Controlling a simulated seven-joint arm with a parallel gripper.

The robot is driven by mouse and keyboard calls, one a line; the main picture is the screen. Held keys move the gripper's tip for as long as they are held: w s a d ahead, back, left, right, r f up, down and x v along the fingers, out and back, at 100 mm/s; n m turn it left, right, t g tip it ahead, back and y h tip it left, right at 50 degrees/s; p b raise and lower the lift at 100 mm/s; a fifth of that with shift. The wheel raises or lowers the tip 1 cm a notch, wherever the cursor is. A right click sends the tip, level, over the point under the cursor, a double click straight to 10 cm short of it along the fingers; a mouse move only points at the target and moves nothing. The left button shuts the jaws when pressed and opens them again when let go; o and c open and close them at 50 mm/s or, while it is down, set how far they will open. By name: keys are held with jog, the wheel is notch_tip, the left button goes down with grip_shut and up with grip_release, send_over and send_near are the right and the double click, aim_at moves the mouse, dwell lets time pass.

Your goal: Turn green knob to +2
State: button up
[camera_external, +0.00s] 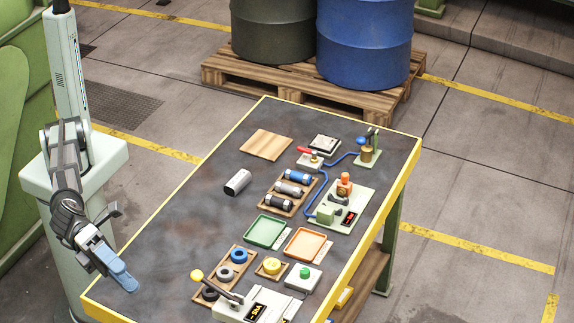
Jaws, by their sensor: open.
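A small green round piece (305,272) sits on a white square base near the front right of the table; it looks like the green knob, but its setting is too small to read. A green block (325,213) also stands on a pale panel (361,196) with a dark red-lit display (349,219). My gripper (121,277), with blue fingers, is at the table's left front edge, far left of the green pieces. It is open and touches none of them; the gap between its fingers is hard to make out.
Barrels stand behind.

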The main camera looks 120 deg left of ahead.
jog(key=w+a+r+n+t+y, duration=0.1)
jog(key=w+a+r+n+y, duration=0.15)
jog(key=a+r, duration=0.3)
jog(key=w+a+f+n+g+y, duration=0.1)
jog(key=w+a+f+n+y, duration=0.2)
jog(key=a, duration=0.4)
jog(key=w+a+f+n+g+y, duration=0.1)
jog(key=w+a+f+n, duration=0.15)
jog(key=w+a, duration=0.3)
jog(key=w+a+f+n+g+y, duration=0.1)
jog(key=w+a+f+n+g, duration=0.3)
jog(key=a+f, duration=0.45)
jog(key=w+a+f+n+g+y, duration=0.1)
jog(key=a+f+n+g+y, duration=0.1)
jog(key=a+f+n, duration=0.5)
jog(key=n+g+h, duration=0.3)
jog(key=n+g, duration=0.8)
jog(key=n, duration=0.2)
send_near(305, 270)
jog(key=f, duration=0.9)
jog(key=shift+s+a, duration=0.1)
jog(key=shift+s, duration=0.2)
jog(key=shift+m, duration=0.3)
grip_shut()
